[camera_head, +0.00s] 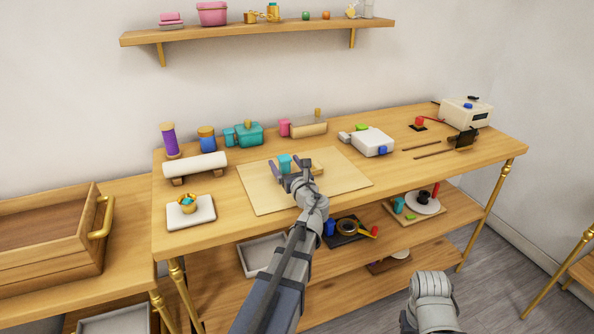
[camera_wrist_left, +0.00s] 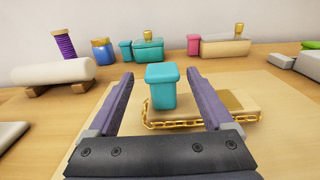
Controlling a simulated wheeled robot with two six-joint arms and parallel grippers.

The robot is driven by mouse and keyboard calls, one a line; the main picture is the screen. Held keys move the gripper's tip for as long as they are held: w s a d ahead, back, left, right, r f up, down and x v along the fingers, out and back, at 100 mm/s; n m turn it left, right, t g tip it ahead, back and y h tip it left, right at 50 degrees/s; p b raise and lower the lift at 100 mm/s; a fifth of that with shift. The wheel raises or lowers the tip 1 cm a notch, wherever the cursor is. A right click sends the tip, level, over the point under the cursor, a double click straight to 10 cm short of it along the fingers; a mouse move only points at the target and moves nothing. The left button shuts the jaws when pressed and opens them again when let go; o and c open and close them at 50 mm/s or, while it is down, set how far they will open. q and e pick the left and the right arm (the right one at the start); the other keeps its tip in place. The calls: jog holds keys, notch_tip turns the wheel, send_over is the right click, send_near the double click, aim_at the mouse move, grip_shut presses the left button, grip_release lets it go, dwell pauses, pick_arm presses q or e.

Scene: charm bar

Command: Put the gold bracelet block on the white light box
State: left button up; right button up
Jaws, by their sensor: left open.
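The gold bracelet block is a flat tan block (camera_head: 316,169) with a gold chain (camera_wrist_left: 160,124) along its near side. A lidded teal block (camera_head: 284,163) stands upright at its left part. It rests on a pale mat (camera_head: 255,195) mid-table. My left gripper (camera_head: 291,172) is open and empty; in the left wrist view its purple fingers (camera_wrist_left: 159,80) point at the teal block, one to each side. Contact cannot be told. A low white slab (camera_head: 202,216) with a gold cup on it is at the table's left, likely the light box.
A white box with a blue knob (camera_head: 372,141) stands right of the mat. A wooden crate (camera_head: 50,245) is at left.

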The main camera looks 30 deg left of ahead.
pick_arm(q)
jog(key=x, duration=0.5)
jog(key=shift+w+d+r, duration=0.1)
jog(key=shift+w+r, duration=0.05)
grip_shut()
dwell(0.4)
